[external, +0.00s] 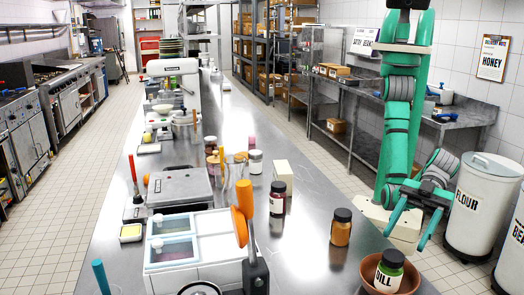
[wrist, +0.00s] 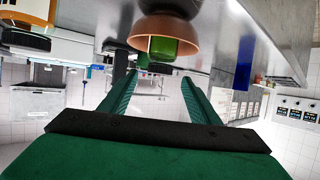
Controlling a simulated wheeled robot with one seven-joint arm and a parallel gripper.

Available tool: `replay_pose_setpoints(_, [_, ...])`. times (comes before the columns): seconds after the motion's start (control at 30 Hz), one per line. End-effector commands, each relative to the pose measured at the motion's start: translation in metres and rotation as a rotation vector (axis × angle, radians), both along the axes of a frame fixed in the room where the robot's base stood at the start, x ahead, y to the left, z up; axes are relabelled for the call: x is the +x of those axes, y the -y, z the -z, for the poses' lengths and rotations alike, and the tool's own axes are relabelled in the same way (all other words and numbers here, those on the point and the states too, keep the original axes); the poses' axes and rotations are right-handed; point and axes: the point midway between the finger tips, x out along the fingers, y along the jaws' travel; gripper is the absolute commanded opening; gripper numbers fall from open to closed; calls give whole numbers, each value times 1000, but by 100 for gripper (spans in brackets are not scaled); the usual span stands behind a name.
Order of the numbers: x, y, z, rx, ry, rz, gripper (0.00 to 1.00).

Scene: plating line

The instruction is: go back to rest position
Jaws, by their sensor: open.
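My gripper (external: 405,240) is at the right of the external view, its teal fingers spread apart with nothing between them. In the wrist view my gripper (wrist: 160,76) also shows two separate green fingers with an empty gap. A green jar with a black lid (external: 389,271), its label partly readable as "ILL", stands in a terracotta bowl (external: 413,277) on the steel counter. My fingers are above and beside this jar, apart from it. The wrist view shows the bowl (wrist: 150,28) and the green jar (wrist: 165,47) beyond the fingertips, seemingly upside down.
The steel counter (external: 315,262) carries an amber jar (external: 341,232), a dark-lidded jar (external: 277,204), a white box (external: 283,172) and a white bin unit (external: 215,235) with an orange-handled part. White barrels, one marked FLOUR (external: 482,210), stand on the floor at right.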

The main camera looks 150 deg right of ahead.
Motion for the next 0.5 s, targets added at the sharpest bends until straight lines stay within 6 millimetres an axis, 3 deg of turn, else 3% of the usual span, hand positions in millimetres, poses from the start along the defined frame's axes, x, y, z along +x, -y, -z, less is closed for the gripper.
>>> replay_pose_setpoints(0.37, [0, -1, 1, -1, 2, -4, 56])
replay_pose_setpoints(0.5, [-7, -12, 12, -14, 30, -62, 56])
